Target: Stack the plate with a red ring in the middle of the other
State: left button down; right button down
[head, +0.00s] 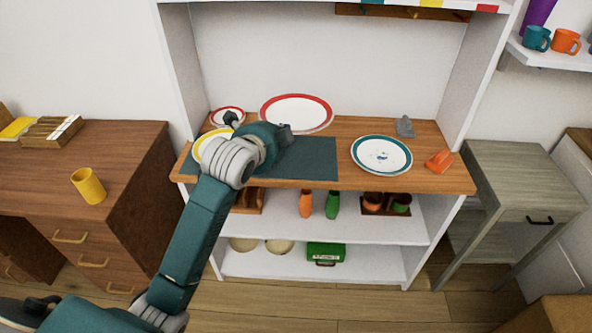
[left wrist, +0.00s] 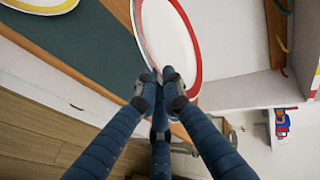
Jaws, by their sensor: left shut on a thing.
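My left gripper (head: 285,130) is shut on the near rim of a large white plate with a red ring (head: 297,112). In the left wrist view my fingers (left wrist: 160,78) pinch the edge of this plate (left wrist: 168,35). It appears tilted and raised over the back of the wooden top. A white plate with a teal ring and a teal mark in its middle (head: 382,155) lies flat to the right. A yellow-ringed plate (head: 207,140) lies at the left, partly hidden by my arm. A small red-ringed plate (head: 228,111) is behind it. My right gripper is not in view.
A dark teal mat (head: 312,160) covers the left-middle of the wooden top (head: 345,131). A grey object (head: 404,127) and an orange object (head: 440,161) stand near the teal-ringed plate. White shelf sides (head: 470,75) rise at both ends.

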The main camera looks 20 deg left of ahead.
pick_arm(q)
notch_tip(320, 180, down, 19)
jog(key=shift+f+p, duration=0.1)
jog(key=shift+p, duration=0.4)
jog(key=c, duration=2.3)
grip_release()
jog(key=shift+f, duration=0.25)
jog(key=o, duration=0.4)
jog(key=b+v, duration=0.2)
jog(key=v, duration=0.8)
jog(key=shift+s, duration=0.35)
jog(key=shift+a+r, duration=0.1)
